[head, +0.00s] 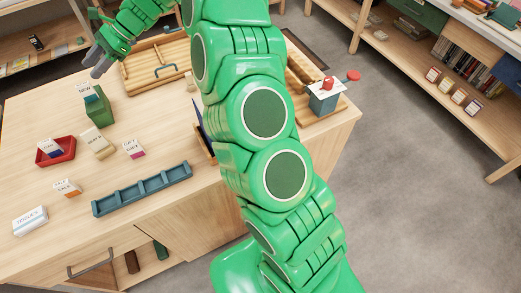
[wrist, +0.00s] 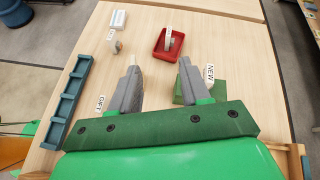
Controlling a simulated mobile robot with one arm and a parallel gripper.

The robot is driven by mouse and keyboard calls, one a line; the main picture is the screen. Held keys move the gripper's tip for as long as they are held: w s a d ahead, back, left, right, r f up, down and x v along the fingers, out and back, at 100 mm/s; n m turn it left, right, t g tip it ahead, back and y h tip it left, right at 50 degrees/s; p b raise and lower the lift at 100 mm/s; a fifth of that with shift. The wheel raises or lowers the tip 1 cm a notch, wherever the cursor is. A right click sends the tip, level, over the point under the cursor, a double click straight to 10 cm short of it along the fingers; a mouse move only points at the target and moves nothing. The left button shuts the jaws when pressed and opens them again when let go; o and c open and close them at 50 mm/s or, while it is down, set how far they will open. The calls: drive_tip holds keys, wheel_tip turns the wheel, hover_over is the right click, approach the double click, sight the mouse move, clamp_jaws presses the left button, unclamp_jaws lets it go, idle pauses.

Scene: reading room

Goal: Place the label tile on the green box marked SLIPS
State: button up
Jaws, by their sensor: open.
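A dark green box (head: 98,108) stands on the table in the head view. A pale label tile with a teal part (head: 86,90) shows at its top left; I cannot tell whether it rests on the box. In the wrist view the green box (wrist: 178,98) is partly hidden behind the right finger, with a NEW tile (wrist: 210,74) beside that finger. I cannot read SLIPS. My gripper (head: 93,62) is open at the table's far left, above the tabletop. Its two grey fingers also show in the wrist view (wrist: 159,64), with nothing visible between their tips.
A red tray (head: 68,156) holds a tile. A wooden tray (head: 140,78) lies behind. My arm hides the table's middle.

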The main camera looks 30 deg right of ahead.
drive_tip(key=s+d+r+n+g+h, duration=0.1)
drive_tip(key=s+d+r+n+h, duration=0.25)
drive_tip(key=s, duration=0.75)
drive_tip(key=s+d+r+n+h, duration=0.2)
drive_tip(key=s+d+r+n, duration=0.15)
drive_tip(key=s, duration=0.75)
drive_tip(key=s+d+f+n+h, duration=0.1)
drive_tip(key=s+d+n+h, duration=0.1)
drive_tip(key=s+d, duration=0.4)
drive_tip(key=s+d+f+n+h, duration=0.1)
drive_tip(key=s+d, duration=0.5)
drive_tip(key=s, duration=0.6)
drive_tip(key=s+d+f+n+h, duration=0.2)
drive_tip(key=s+d, duration=0.4)
drive_tip(key=s, duration=0.4)
drive_tip(key=shift+d+n+t+h, duration=0.3)
drive_tip(key=shift+d+n+h, duration=0.1)
drive_tip(key=shift+n+h, duration=0.55)
